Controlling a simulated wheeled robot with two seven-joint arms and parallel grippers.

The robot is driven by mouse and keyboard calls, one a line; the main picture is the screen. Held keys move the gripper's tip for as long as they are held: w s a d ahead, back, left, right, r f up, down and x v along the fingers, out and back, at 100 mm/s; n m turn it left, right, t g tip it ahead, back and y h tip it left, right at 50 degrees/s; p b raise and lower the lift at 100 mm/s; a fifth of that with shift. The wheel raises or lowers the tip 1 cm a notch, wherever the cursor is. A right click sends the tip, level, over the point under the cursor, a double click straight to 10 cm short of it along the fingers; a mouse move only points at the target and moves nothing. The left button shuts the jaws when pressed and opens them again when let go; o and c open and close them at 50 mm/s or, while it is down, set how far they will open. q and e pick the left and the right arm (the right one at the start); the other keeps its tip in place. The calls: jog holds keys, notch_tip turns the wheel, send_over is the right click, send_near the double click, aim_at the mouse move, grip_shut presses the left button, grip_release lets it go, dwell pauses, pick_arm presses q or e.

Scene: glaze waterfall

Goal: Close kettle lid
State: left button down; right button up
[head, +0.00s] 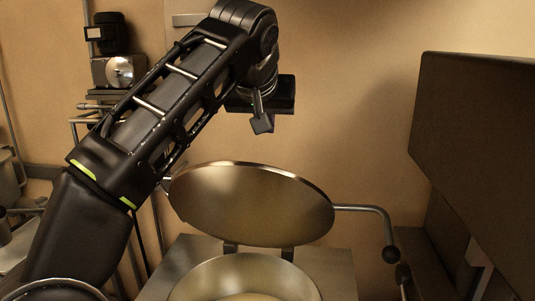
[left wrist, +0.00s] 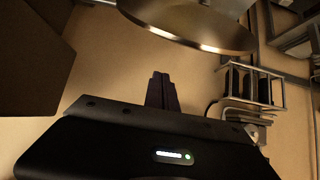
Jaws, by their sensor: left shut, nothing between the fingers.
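The kettle lid (head: 250,205) is a round metal disc, hinged at the back and standing raised and tilted above the kettle (head: 245,277). Its edge also shows at the top of the left wrist view (left wrist: 190,24). A bent handle bar (head: 372,209) with a dark knob (head: 391,254) sticks out to the right of the lid. My left gripper (head: 262,124) is above the lid, apart from it, with its fingers pointing down. In the left wrist view its fingers (left wrist: 161,88) are together with nothing between them. My right gripper is in neither view.
A large dark panel (head: 475,150) stands at the right. Dark and metal equipment (head: 118,70) with pipes is mounted on the wall at the left. The tan wall (head: 350,90) between them is bare, with free room above the lid.

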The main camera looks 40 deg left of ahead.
aim_at(269, 168)
pick_arm(q)
jog(key=b+x, duration=0.1)
jog(key=x, duration=0.9)
jog(key=shift+w+a+f, duration=0.2)
jog(key=shift+a+f, duration=0.05)
jog(key=s, duration=0.1)
jog(key=s+d+f, duration=0.1)
jog(key=s+d+b, duration=0.1)
jog(key=shift+s+f, duration=0.15)
jog(key=shift+f, duration=0.3)
